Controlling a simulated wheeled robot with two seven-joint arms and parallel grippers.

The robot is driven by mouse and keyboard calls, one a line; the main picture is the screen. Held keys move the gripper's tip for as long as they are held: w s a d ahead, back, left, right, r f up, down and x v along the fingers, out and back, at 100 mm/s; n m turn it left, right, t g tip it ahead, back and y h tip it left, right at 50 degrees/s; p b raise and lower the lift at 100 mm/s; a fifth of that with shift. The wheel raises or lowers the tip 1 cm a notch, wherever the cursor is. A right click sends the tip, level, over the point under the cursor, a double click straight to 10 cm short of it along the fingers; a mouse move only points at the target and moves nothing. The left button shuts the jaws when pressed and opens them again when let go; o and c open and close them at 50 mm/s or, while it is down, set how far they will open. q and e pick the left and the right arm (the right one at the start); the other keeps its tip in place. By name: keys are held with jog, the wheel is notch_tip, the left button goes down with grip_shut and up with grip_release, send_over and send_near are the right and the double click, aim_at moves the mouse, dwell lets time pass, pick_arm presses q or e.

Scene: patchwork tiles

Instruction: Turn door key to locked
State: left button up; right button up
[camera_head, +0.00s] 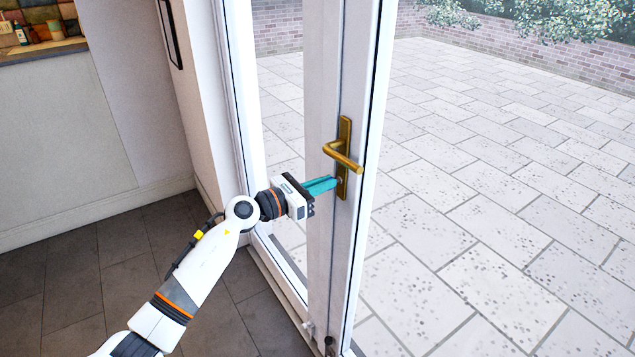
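A white-framed glass door (322,110) stands in the middle of the head view. A brass handle (341,157) sits on a tall brass plate (345,132) on its frame, with the lever pointing left. My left gripper (330,184) reaches in from the left, just below the lever. Its teal fingers lie close together with their tips at the lower part of the plate, where the lock is. The key itself is hidden or too small to make out, so I cannot tell whether the fingers hold it. My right gripper is not in view.
A counter (42,47) with small items stands at the upper left. A white wall (60,140) runs below it. Dark floor tiles (70,275) are clear at lower left. A paved patio (480,180) with a brick wall (530,45) lies beyond the glass.

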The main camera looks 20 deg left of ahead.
pick_arm(q)
jog(key=shift+a, duration=0.1)
grip_shut()
jog(key=n+p, duration=0.2)
jog(key=n, duration=0.1)
jog(key=n+p, duration=0.2)
jog(key=n, duration=0.1)
jog(key=n+p, duration=0.2)
jog(key=n, duration=0.1)
jog(key=shift+w+a, duration=0.15)
jog(key=shift+a, duration=0.1)
jog(key=n+p, duration=0.1)
jog(key=n, duration=0.1)
jog(key=n+p, duration=0.2)
jog(key=n, duration=0.1)
jog(key=shift+a+f, duration=0.1)
jog(key=shift+f, duration=0.1)
jog(key=shift+f+n+p, duration=0.15)
jog(key=shift+n+p, duration=0.35)
jog(key=shift+n, duration=0.5)
jog(key=shift+f+n+p, duration=0.1)
jog(key=shift+n+p, duration=0.4)
jog(key=shift+n, duration=0.5)
